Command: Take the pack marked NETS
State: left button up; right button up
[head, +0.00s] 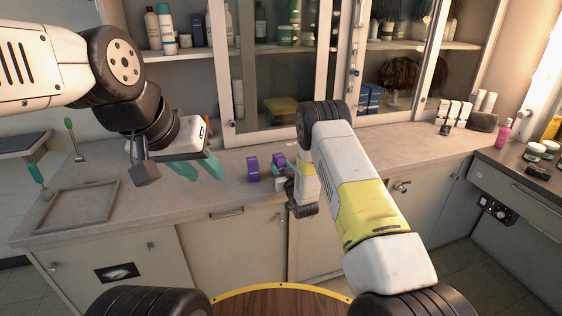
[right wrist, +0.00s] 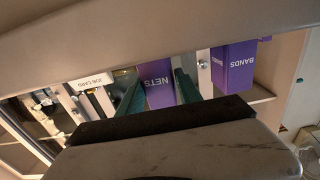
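The purple pack marked NETS (right wrist: 158,84) is in the right wrist view, its lettering upside down. In the head view a purple pack (head: 279,159) stands on the counter beside my right gripper, partly hidden by it, and seems to be this one. My right gripper (right wrist: 160,92) has its green fingers on either side of the NETS pack, with a slight gap seeming to show at one side. My left gripper (head: 196,168) is above the counter at the left, its teal fingers apart and empty.
A second purple pack, marked BANDS (right wrist: 236,66), stands close beside; in the head view it seems to be the left one (head: 253,169). A grey tray (head: 80,203) lies at the counter's left. Glass-fronted cabinets (head: 285,75) rise behind. White boxes (head: 452,110) stand far right.

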grip_shut()
jog(key=shift+r, duration=0.2)
jog(key=shift+r, duration=1.05)
jog(key=v, duration=1.7)
dwell(0.6)
